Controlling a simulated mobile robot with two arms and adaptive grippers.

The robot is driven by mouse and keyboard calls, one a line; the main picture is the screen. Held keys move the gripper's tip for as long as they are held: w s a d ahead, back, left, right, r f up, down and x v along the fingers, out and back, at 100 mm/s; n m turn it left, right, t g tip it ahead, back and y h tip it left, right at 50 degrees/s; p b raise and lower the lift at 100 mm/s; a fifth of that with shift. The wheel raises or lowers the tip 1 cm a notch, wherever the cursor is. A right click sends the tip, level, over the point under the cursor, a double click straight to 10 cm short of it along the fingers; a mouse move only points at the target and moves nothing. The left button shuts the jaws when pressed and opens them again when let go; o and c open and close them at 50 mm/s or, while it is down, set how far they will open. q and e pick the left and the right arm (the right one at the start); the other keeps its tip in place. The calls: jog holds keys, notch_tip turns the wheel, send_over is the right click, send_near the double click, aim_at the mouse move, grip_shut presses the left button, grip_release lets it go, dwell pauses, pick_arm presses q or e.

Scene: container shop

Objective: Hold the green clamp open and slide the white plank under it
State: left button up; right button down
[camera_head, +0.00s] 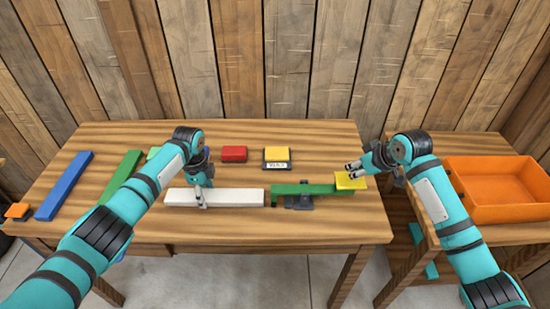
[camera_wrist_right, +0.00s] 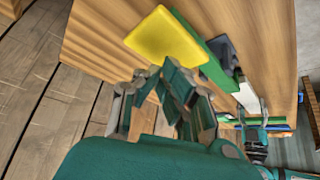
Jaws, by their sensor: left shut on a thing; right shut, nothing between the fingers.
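The white plank (camera_head: 225,197) lies on the table in front of my left gripper (camera_head: 203,192), which is shut on it near its middle. The green clamp (camera_head: 300,189) stands just right of the plank on a dark base (camera_head: 299,203). Its left end is close to the plank's right end, with a narrow gap. A yellow pad (camera_head: 351,181) is at the clamp's right end. My right gripper (camera_head: 352,169) is shut and empty, at the far edge of the yellow pad; I cannot tell whether it touches. The right wrist view also shows the yellow pad (camera_wrist_right: 165,40) beyond the fingertips.
A red block (camera_head: 234,154) and a yellow-and-black box (camera_head: 278,158) lie behind on the table. A blue plank (camera_head: 64,186) and a green plank (camera_head: 120,177) lie at the left. An orange bin (camera_head: 498,216) stands on a side table at the right.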

aim_at(226, 195)
jog(key=shift+w+a, duration=0.1)
jog(key=shift+w, duration=0.45)
jog(key=shift+f, duration=0.1)
jog(key=shift+s+a+f, duration=0.1)
jog(key=shift+s+f, duration=0.05)
jog(key=shift+f, duration=2.7)
pick_arm(q)
jog(key=shift+d, duration=3.25)
jog(key=shift+d+f, duration=0.1)
jog(key=shift+f, duration=0.1)
pick_arm(e)
jog(key=shift+r, duration=0.1)
pick_arm(q)
jog(key=shift+w+r, duration=0.1)
pick_arm(e)
jog(key=shift+r, duration=4.55)
